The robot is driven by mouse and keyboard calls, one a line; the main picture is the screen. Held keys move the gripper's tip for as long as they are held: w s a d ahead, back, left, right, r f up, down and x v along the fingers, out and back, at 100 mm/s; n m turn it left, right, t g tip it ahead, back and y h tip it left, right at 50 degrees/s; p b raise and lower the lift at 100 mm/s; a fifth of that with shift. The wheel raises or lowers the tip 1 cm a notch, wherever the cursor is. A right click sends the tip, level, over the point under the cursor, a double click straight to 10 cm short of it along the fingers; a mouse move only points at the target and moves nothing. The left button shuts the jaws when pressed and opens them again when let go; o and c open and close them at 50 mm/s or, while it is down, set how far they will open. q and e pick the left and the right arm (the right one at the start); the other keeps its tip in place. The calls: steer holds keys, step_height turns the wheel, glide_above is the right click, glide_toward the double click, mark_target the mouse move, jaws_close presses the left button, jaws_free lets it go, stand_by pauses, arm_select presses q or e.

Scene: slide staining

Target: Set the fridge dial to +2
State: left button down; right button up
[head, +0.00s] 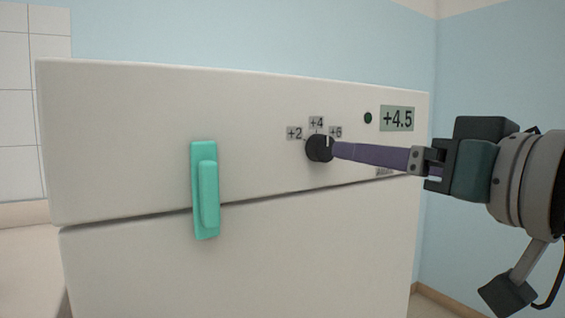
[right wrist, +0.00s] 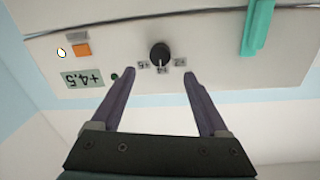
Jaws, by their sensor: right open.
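The black fridge dial (head: 317,150) sits on the upper front of the white fridge (head: 120,130), with labels +2 (head: 294,133), +4 (head: 316,122) and +6 (head: 335,132) around it. In the right wrist view, upside down, the dial (right wrist: 160,52) has its white mark pointing about at +4 (right wrist: 162,70). The display (head: 397,118) reads +4.5. My right gripper (head: 337,149) is open in front of the dial. In the wrist view its purple fingertips (right wrist: 158,72) are spread either side of the dial, apparently not touching it. My left gripper is out of view.
A teal door handle (head: 205,190) stands out from the fridge, left of the dial. A green light (head: 368,118) is beside the display.

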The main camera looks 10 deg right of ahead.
mark_target(327, 149)
steer(key=x, duration=0.7)
steer(key=shift+w+a, duration=0.15)
steer(key=shift+w, duration=0.25)
jaws_close()
